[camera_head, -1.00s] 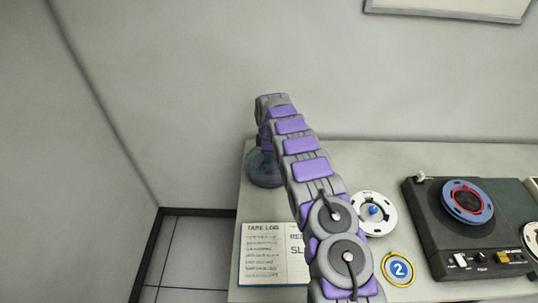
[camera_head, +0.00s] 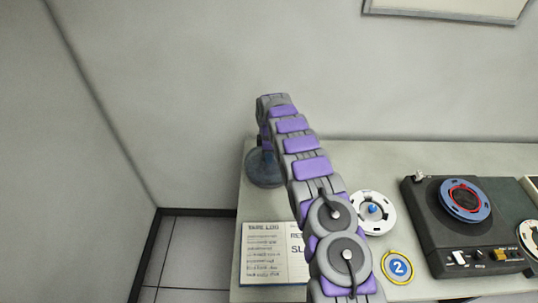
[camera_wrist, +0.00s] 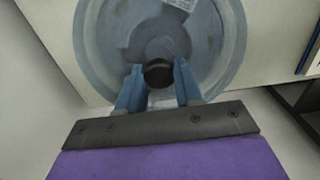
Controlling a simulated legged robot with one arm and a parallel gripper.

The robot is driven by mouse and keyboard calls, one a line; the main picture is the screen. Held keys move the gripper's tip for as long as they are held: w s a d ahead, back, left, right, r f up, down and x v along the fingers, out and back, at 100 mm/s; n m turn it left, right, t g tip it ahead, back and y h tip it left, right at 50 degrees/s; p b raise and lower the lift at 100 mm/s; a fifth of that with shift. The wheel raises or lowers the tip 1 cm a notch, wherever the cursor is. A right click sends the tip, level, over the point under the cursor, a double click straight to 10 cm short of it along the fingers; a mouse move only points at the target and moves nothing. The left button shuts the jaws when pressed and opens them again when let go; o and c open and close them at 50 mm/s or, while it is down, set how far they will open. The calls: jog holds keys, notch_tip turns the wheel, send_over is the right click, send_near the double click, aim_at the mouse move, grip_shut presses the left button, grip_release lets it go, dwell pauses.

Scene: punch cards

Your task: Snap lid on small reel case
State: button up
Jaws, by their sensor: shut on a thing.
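The translucent blue-grey round lid (camera_head: 266,169) is at the back left of the table in the head view. In the wrist view the lid (camera_wrist: 215,55) fills the upper middle, with a dark knob (camera_wrist: 158,73) at its centre. My gripper (camera_wrist: 158,88) has its two blue fingers shut on the knob, one on each side. In the head view my arm hides most of the gripper. A grey-blue shape and a pale label show through the lid. I cannot tell whether the lid is seated on a case.
A tape log book (camera_head: 265,250) lies at the front left. A white reel (camera_head: 373,213), a yellow-rimmed disc marked 2 (camera_head: 398,267) and a dark tape deck (camera_head: 445,240) with a blue reel (camera_head: 466,200) are to the right. The table's left edge is close to the lid.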

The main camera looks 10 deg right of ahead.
jog(key=shift+d+f, duration=0.1)
jog(key=shift+d, duration=0.35)
jog(key=shift+a+f, duration=0.1)
jog(key=shift+f, duration=0.1)
jog(key=shift+a+f, duration=0.2)
jog(key=shift+f, duration=0.2)
jog(key=shift+d+f, duration=0.2)
jog(key=shift+a, duration=0.5)
dwell(0.3)
jog(key=shift+f, duration=0.8)
dwell(0.3)
jog(key=shift+p, duration=0.4)
